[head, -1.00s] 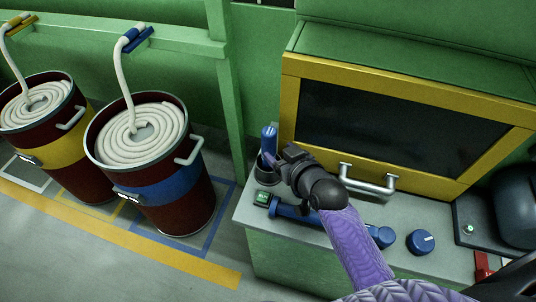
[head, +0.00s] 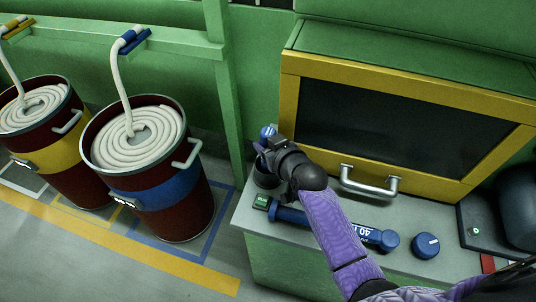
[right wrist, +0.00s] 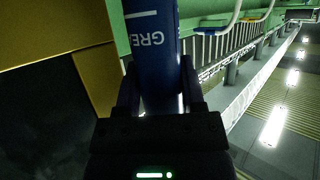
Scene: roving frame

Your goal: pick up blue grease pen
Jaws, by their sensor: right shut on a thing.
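The blue grease pen (head: 268,132) shows its top just above my right gripper (head: 266,146) in the head view, at the left end of the grey counter. In the right wrist view the pen (right wrist: 152,45) is a thick blue cylinder with white letters "GRE", between the two fingers of the right gripper (right wrist: 157,85). The right gripper is shut on it. A dark round holder (head: 265,178) stands just below; whether the pen's lower end is inside it is hidden by the gripper. My left gripper is not in view.
A blue tool marked "40" (head: 373,236) lies on the counter under my right arm, near a blue knob (head: 426,245). A yellow-framed dark window (head: 400,125) with a metal handle (head: 368,186) stands behind. Rope-filled drums (head: 165,205) stand on the floor at left.

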